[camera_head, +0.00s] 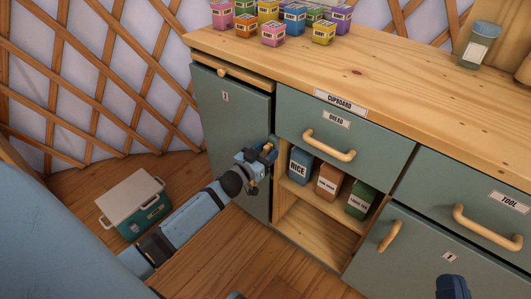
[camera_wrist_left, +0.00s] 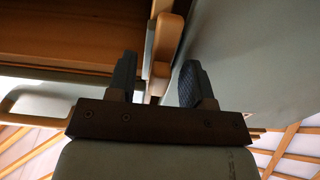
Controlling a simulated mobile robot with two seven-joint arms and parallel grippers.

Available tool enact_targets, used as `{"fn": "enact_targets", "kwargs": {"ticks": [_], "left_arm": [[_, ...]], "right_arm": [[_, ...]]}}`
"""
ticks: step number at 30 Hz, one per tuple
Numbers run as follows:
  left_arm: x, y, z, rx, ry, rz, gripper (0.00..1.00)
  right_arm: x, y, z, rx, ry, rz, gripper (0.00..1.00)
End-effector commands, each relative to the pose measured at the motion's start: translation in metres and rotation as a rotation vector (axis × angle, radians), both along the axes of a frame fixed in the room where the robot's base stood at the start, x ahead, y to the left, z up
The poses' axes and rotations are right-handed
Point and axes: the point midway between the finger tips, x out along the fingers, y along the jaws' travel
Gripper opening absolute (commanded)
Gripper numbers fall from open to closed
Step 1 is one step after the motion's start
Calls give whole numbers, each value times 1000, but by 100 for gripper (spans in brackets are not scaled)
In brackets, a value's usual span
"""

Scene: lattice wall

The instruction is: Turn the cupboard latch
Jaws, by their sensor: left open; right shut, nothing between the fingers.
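The cupboard (camera_head: 290,100) is grey-green with a wooden top and a "CUPBOARD" label. A narrow door (camera_head: 228,110) is at its left. A pale wooden piece that looks like the latch (camera_wrist_left: 165,42) shows in the left wrist view, just beyond and partly between the fingers. In the head view my gripper mostly hides it. My left gripper (camera_head: 264,156) is open at the right edge of the narrow door, and its two fingers also show in the left wrist view (camera_wrist_left: 158,75). I cannot tell whether they touch the wood. My right gripper (camera_head: 452,288) is shut and empty at the bottom right, partly cut off.
An open shelf holds a rice box (camera_head: 299,166) and other packets. A bread drawer (camera_head: 340,133), a tool drawer (camera_head: 480,190) and a lower door (camera_head: 425,262) have wooden handles. Small coloured boxes (camera_head: 272,33) and a jar (camera_head: 478,45) stand on top. A cooler (camera_head: 135,203) is on the floor.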

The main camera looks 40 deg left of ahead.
Motion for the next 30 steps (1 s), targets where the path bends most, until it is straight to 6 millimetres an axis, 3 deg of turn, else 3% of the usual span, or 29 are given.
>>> {"fn": "enact_targets", "kwargs": {"ticks": [2,8,23,30], "left_arm": [[0,0,0,0,0,0,44],[0,0,0,0,0,0,0],[0,1,2,112,-10,0,0],[0,1,3,304,-25,1,0]], "right_arm": [[0,0,1,0,-1,1,0],[0,0,1,-1,-3,0,0],[0,-1,12,2,-27,-6,0],[3,-8,-7,-64,66,-28,0]]}}
